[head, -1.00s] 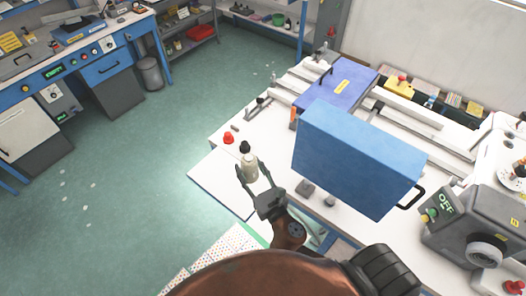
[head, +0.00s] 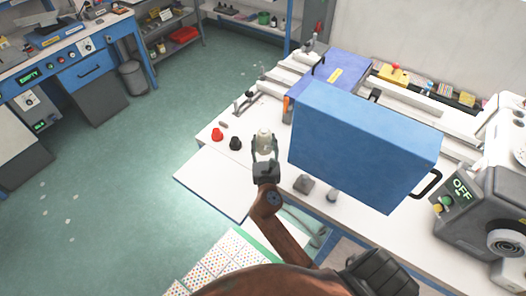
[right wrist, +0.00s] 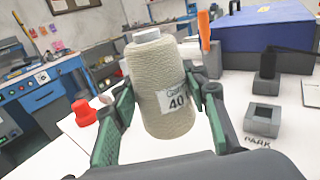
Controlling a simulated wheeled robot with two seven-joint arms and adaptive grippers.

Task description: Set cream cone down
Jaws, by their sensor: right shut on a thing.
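The cream cone (head: 264,140) is upright between the fingers of my right gripper (head: 265,153). In the right wrist view the cream cone (right wrist: 160,90) bears a white label with "40", and the green-padded fingers of the gripper (right wrist: 160,108) press on both its sides. It is over the white worktop (head: 270,108), near the left face of the big blue box. The pictures do not show clearly whether its base touches the worktop. My left gripper is not in view.
A red piece (head: 217,134) and a black piece (head: 236,143) stand left of the cone. The blue box (head: 360,145) is close on the right. A grey square block (right wrist: 263,119) stands by the word PARK. A grey machine (head: 485,215) is at far right.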

